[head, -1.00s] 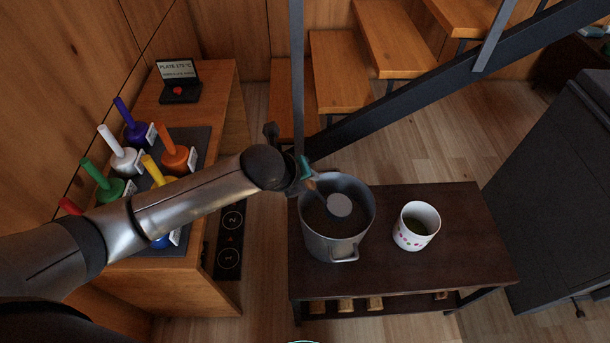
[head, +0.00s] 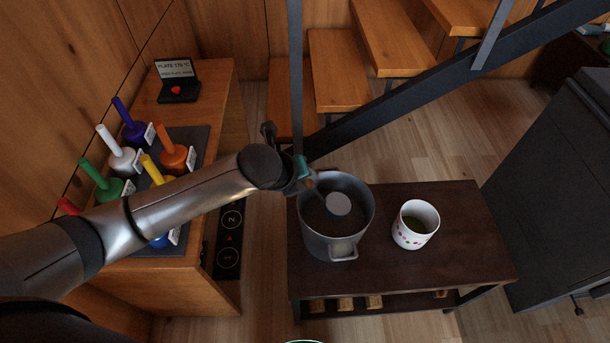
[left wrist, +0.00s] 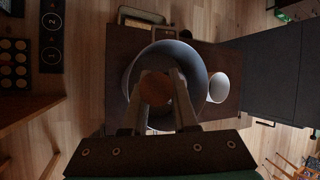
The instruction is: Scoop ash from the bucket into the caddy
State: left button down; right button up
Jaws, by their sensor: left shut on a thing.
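The bucket (head: 322,242) is a grey metal pot with side handles on a dark low table. A scoop (head: 339,204) with a round pale grey head is inside it; whether ash lies in the scoop I cannot tell. My left gripper (head: 310,186) is at the bucket's left rim, shut on the scoop's brown handle, whose round end (left wrist: 155,88) shows between the fingers in the left wrist view. The caddy (head: 412,238), a white round cup with pink dots, stands upright just right of the bucket, its inside dim. My right gripper is out of view.
The dark table (head: 460,255) is bare right of the caddy. A wooden counter (head: 205,290) at left holds several coloured long-handled things and a small display (head: 178,82). Stairs with a dark metal beam (head: 410,90) rise behind. A dark cabinet (head: 560,190) stands at right.

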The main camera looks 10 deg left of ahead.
pick_arm(q)
jog(key=shift+s+a+f+n+t+h+b, duration=0.1)
jog(key=shift+a+f+n+t+h+b, duration=0.05)
jog(key=shift+a+f+h+b, duration=0.35)
jog(key=shift+s+a+f+n+t+h+b, duration=0.15)
jog(key=shift+a+f+h+b, duration=0.15)
jog(key=shift+a+h+b, duration=0.25)
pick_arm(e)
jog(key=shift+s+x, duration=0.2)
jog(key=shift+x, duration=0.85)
pick_arm(q)
jog(key=shift+a, duration=0.1)
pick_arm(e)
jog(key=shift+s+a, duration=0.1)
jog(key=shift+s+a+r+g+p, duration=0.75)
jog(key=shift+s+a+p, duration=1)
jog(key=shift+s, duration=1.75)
pick_arm(q)
notch_tip(320, 180, up, 6)
jog(key=p, duration=0.3)
jog(key=shift+r+p, duration=2.2)
jog(key=shift+p, duration=0.2)
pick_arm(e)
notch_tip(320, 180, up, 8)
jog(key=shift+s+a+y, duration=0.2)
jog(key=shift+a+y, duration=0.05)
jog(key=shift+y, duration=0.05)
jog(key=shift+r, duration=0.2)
